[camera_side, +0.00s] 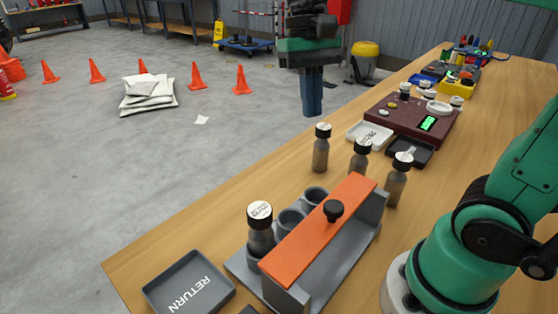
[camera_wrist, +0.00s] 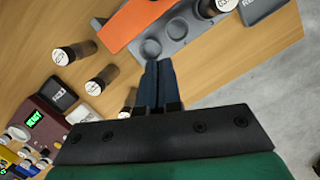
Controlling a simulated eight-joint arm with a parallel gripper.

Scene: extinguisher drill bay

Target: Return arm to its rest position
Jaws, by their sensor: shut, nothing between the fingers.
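My gripper (camera_side: 312,92) hangs above the far edge of the table in the side view, fingers pointing down. Its blue fingers are together and empty; they also show in the wrist view (camera_wrist: 156,75). Below and nearer the side camera is a grey rack (camera_side: 325,272) with an orange top bar (camera_side: 322,225) and a black knob. One vial (camera_side: 260,230) with a labelled black cap stands in the rack; other rack holes look empty. Three capped vials stand on the table beyond the rack: one on the left (camera_side: 320,150), one in the middle (camera_side: 360,158), one on the right (camera_side: 396,182).
A grey RETURN tray (camera_side: 188,286) lies at the table's near corner. Beyond the vials are a white tray (camera_side: 369,134), a black tray (camera_side: 410,150) and a maroon device (camera_side: 405,117) with a green display. Orange cones stand on the floor past the table edge.

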